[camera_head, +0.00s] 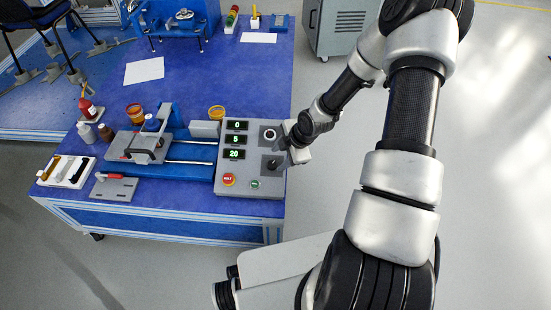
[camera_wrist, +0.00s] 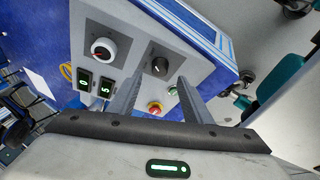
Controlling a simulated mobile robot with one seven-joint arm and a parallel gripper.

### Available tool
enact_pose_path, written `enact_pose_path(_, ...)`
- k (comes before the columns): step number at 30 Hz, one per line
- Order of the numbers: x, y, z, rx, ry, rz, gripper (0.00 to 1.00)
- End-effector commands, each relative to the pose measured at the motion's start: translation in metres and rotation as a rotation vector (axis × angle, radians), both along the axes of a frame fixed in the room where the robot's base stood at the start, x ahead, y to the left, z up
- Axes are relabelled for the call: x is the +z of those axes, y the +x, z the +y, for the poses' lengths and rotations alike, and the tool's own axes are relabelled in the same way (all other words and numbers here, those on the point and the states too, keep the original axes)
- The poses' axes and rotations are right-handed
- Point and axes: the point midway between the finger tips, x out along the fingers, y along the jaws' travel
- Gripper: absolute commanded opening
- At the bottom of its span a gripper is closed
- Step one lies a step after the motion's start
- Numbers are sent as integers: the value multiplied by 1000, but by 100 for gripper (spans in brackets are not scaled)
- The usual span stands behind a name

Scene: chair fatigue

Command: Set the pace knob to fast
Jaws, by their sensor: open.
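A grey control panel (camera_head: 249,205) stands at the right end of the blue table and carries two knobs. One is a white-rimmed dial (camera_head: 269,134), which also shows in the wrist view (camera_wrist: 101,50). The other is a black knob (camera_head: 273,163) on a dark square plate, with a light pointer mark in the wrist view (camera_wrist: 160,66). I cannot read labels that tell which is the pace knob. My gripper (camera_wrist: 161,77) is open and empty, its fingertips on either side of the black knob in the picture. Contact cannot be told. In the head view my gripper (camera_head: 287,157) is at the panel's right edge.
The panel has displays reading 0, 5 and 20, a red button (camera_head: 229,180) and a green button (camera_head: 254,184) near its front edge. A blue sliding rig (camera_head: 190,172) adjoins the left.

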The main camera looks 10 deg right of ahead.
Motion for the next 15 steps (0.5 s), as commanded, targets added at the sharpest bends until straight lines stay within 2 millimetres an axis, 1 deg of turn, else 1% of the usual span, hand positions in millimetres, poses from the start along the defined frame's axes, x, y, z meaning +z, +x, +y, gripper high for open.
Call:
enact_pose_path(1,18,-4,-5,-3,0,-2,45)
enact_pose_path(6,56,-18,-16,-4,-1,-1,45)
enact_pose_path(9,76,-25,-22,-3,0,-2,45)
enact_pose_path(12,90,-31,-26,-4,0,-1,45)
enact_pose_path(15,100,-36,-29,-3,1,0,45)
